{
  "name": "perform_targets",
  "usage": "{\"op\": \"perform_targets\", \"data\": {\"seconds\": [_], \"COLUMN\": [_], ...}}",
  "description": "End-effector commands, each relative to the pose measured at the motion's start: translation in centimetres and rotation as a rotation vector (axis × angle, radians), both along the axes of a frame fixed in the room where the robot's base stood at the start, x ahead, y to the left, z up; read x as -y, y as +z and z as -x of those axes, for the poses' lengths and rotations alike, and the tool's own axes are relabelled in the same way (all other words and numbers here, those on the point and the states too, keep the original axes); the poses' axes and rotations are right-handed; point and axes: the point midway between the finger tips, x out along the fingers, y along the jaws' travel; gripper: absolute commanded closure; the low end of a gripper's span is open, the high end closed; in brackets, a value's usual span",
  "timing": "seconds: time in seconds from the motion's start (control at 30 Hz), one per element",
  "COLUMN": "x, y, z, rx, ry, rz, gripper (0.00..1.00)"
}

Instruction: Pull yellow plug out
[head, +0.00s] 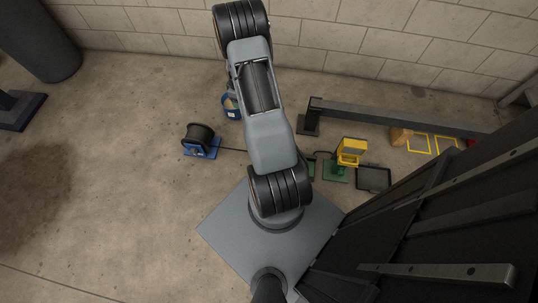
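I cannot make out a separate yellow plug in the head view. A yellow boxy device (350,150) stands on a green base (336,171) right of my arm; whether the plug is part of it is too small to tell. A dark cable (233,149) runs right from a black cable reel (200,136) on a blue stand and passes behind my arm. A dark lead also shows between my arm and the yellow device. My arm covers the middle of the view, and my gripper is hidden behind it or out of sight.
A blue bucket (231,112) stands close left of my arm. A grey beam (400,117) runs along the right near the block wall. A black tray (373,178) lies right of the green base. Yellow floor outlines (418,144) and an orange-brown block (400,136) lie farther right.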

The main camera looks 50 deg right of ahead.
Motion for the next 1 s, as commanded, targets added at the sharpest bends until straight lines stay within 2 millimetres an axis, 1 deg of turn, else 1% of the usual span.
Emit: {"op": "perform_targets", "data": {"seconds": [0.03, 0.07, 0.1, 0.17, 0.2, 0.3, 0.4, 0.5, 0.6, 0.77, 1.0], "x": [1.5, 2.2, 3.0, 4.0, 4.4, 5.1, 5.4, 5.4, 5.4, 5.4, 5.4], "y": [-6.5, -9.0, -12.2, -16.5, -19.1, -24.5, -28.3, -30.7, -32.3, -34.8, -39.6], "z": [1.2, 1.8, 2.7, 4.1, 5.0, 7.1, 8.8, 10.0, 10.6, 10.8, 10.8], "rx": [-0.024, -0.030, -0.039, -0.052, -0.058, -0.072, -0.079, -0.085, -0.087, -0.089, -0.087], "ry": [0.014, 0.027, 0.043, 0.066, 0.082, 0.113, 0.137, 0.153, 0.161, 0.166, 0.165], "rz": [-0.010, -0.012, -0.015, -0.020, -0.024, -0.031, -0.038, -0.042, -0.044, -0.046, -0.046], "gripper": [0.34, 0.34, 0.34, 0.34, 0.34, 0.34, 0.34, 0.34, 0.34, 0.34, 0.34]}}
